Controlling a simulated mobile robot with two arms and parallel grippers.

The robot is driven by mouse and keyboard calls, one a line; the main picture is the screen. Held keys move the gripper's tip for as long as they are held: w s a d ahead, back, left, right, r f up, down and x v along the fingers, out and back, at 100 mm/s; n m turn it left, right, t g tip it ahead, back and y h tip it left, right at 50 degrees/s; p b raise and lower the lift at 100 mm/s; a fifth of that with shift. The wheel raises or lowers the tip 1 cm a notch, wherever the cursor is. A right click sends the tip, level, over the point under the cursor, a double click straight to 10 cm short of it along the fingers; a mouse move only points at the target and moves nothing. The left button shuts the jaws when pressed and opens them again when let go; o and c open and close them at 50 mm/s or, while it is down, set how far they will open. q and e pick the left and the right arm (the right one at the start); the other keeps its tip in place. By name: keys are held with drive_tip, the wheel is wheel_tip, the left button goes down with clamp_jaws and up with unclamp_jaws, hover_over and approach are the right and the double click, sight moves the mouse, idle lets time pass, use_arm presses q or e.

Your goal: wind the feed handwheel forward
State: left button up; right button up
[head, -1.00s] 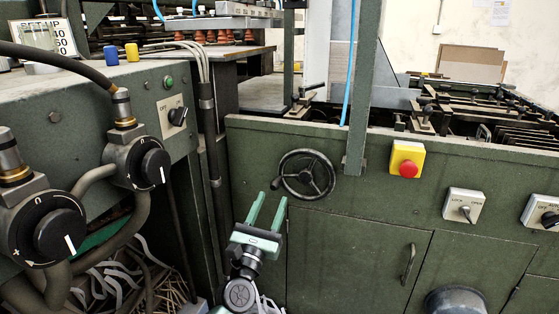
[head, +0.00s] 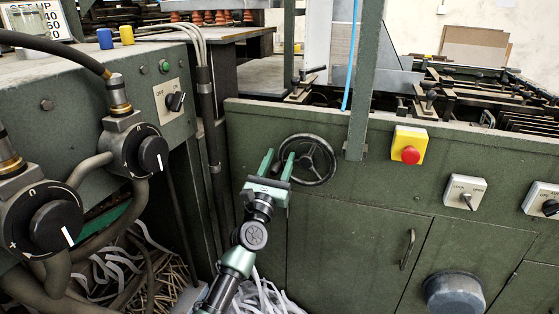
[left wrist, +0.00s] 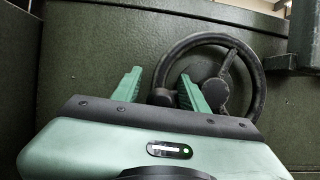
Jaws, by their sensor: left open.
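The feed handwheel (head: 309,160) is a black spoked wheel on the front of the green machine, below its top edge. It also shows in the left wrist view (left wrist: 254,70), with a dark knob (left wrist: 161,97) at its lower left rim. My left gripper (head: 277,166) is open at the wheel's left side, its two green fingers pointing up. In the left wrist view the fingers (left wrist: 160,88) stand on either side of the knob, the right finger overlapping the wheel. I cannot tell whether they touch it. My right gripper is not in view.
A yellow box with a red button (head: 410,155) and a grey switch box (head: 465,192) sit right of the wheel. A green post (head: 362,90) rises close by. A control panel with dials (head: 150,154) stands at left. Loose paper strips (head: 130,265) lie below.

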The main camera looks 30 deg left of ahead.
use_arm(q)
clamp_jaws()
idle(1.4)
